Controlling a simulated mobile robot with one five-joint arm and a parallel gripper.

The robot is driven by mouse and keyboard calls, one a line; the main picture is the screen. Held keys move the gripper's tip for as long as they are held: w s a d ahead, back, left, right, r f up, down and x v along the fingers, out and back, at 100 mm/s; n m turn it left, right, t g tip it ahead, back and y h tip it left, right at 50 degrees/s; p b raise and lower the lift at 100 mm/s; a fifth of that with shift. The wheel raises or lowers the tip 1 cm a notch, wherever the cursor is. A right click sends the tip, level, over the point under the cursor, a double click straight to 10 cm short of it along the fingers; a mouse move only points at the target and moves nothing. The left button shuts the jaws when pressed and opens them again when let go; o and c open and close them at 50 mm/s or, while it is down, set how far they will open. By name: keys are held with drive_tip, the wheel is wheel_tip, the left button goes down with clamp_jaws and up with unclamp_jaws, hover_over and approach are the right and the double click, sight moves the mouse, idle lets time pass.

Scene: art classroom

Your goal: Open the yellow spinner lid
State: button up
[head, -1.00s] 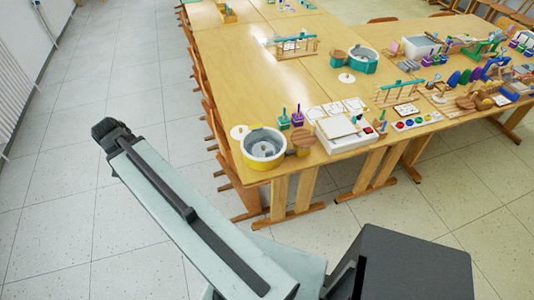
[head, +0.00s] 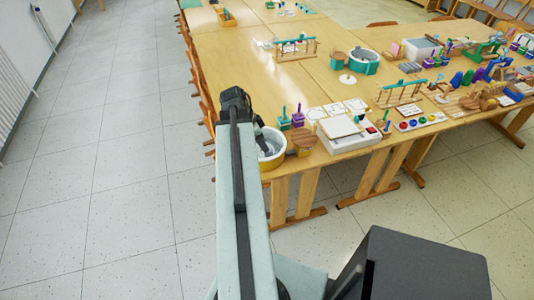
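The yellow spinner (head: 273,163) stands at the near left corner of the wooden table. It is a yellow tub with a whitish drum inside, and its top looks uncovered. A round brown wooden piece (head: 303,139) sits at its right side; I cannot tell whether it is attached as the lid. My arm covers the tub's left part. The dark end of my arm, with my gripper (head: 236,103), appears just left of and beyond the tub. I cannot make out the fingers or whether they touch anything.
Purple and green stick holders (head: 298,117) stand behind the tub. A white box with a board (head: 345,132) lies to the right. A teal spinner (head: 364,62) and a white disc (head: 347,79) are farther back. Chairs (head: 203,88) line the left edge; the floor left is clear.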

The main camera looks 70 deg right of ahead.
drive_tip(key=b+x, duration=0.3)
drive_tip(key=x, duration=0.2)
drive_tip(key=shift+f+b, duration=0.25)
drive_tip(key=shift+b, duration=0.15)
drive_tip(key=shift+r, duration=0.1)
clamp_jaws()
idle(0.7)
